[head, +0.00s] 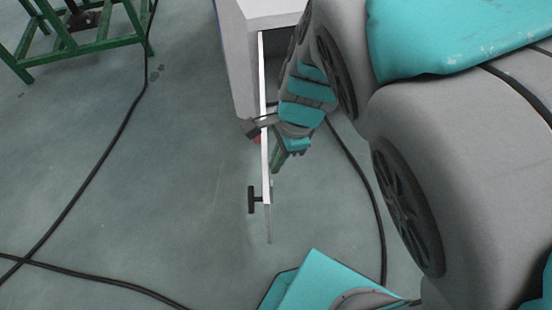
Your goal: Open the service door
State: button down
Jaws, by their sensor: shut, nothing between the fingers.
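The service door (266,185) is a thin white panel seen almost edge-on in the head view. It stands swung out from the grey-white generator cabinet (240,60), with a gap beside it at the cabinet. A black handle (252,200) sticks out from its left face near the free end. My gripper (277,161) is on the right, inner side of the door, close beside the panel. It is shut and empty, apart from the handle. A grey part with a dark end crosses over the door's top edge. My arm hides part of the opening, and I cannot tell whether the gripper touches the panel.
A green metal frame (75,42) stands at the upper left. Black cables (110,140) run over the grey floor on the left, and another cable (362,175) lies right of the door. The floor left of the door is mostly clear.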

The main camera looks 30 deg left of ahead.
jog(key=w+d+r+p, duration=0.2)
jog(key=d+r, duration=0.3)
jog(key=r, duration=0.4)
jog(key=shift+w+d+r, duration=0.2)
jog(key=shift+w+r, duration=0.15)
jog(key=shift+w, duration=0.45)
